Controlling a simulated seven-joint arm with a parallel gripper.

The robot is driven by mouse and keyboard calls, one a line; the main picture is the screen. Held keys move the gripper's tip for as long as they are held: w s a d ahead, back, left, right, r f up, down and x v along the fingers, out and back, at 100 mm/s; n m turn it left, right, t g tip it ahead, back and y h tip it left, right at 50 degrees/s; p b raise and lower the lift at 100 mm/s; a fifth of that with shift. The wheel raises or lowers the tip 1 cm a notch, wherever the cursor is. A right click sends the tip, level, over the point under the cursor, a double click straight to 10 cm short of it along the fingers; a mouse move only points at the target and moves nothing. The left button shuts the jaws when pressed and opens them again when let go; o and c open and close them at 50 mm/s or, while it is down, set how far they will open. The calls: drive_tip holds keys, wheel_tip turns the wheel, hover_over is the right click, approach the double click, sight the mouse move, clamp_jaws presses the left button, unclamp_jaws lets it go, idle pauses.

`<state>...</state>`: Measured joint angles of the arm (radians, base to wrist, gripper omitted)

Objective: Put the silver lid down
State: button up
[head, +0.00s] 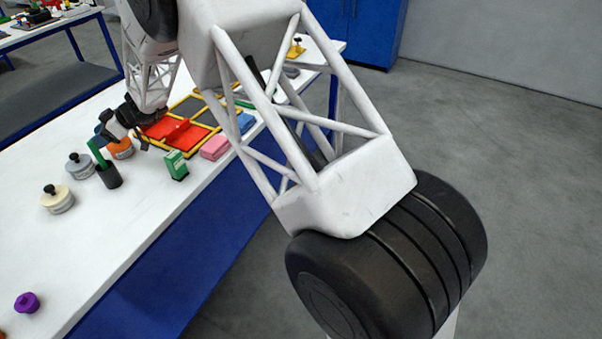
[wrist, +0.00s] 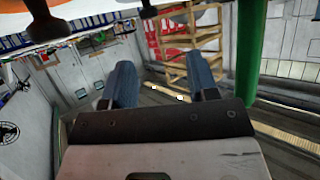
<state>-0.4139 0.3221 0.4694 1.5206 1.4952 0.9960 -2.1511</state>
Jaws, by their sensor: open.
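A silver-grey jar (head: 80,170) stands on the white table in the head view. Its silver lid (head: 78,160) with a black knob appears to sit on top of it. My gripper (head: 104,132) is just beyond it, low over the table beside the orange jar (head: 123,150). In the wrist view my gripper (wrist: 163,80) is open, with nothing between its two blue-grey fingers. A dark knob-shaped thing (wrist: 45,25) shows at the top left there; I cannot tell which lid it belongs to.
A dark cup (head: 110,177) with a green upright stands next to the silver jar. A cream jar (head: 58,202) stands nearer, a purple piece (head: 27,302) at the front. A green box (head: 176,165), pink block (head: 214,148) and yellow-framed tray (head: 187,105) lie right. The near table is mostly clear.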

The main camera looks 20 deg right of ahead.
drive_tip(key=s+d+r+m+h, duration=0.2)
drive_tip(key=s+d+r, duration=0.3)
drive_tip(key=s+d, duration=0.3)
drive_tip(key=s+d+r+m+h, duration=0.25)
drive_tip(key=s+d+r, duration=0.35)
drive_tip(key=d, duration=0.5)
drive_tip(key=s+d+r+m+h, duration=0.1)
drive_tip(key=s+d+r+m, duration=0.2)
drive_tip(key=s+d+r, duration=0.35)
drive_tip(key=s+d+f+m+t+h, duration=0.2)
drive_tip(key=s+d+m+h, duration=0.6)
drive_tip(key=s+d, duration=1.8)
drive_tip(key=s+m, duration=0.2)
drive_tip(key=s, duration=0.2)
drive_tip(key=shift+f+t, duration=0.2)
drive_tip(key=shift+t, duration=0.2)
drive_tip(key=shift+d, duration=0.1)
drive_tip(key=o, duration=0.9)
drive_tip(key=shift+c, duration=0.2)
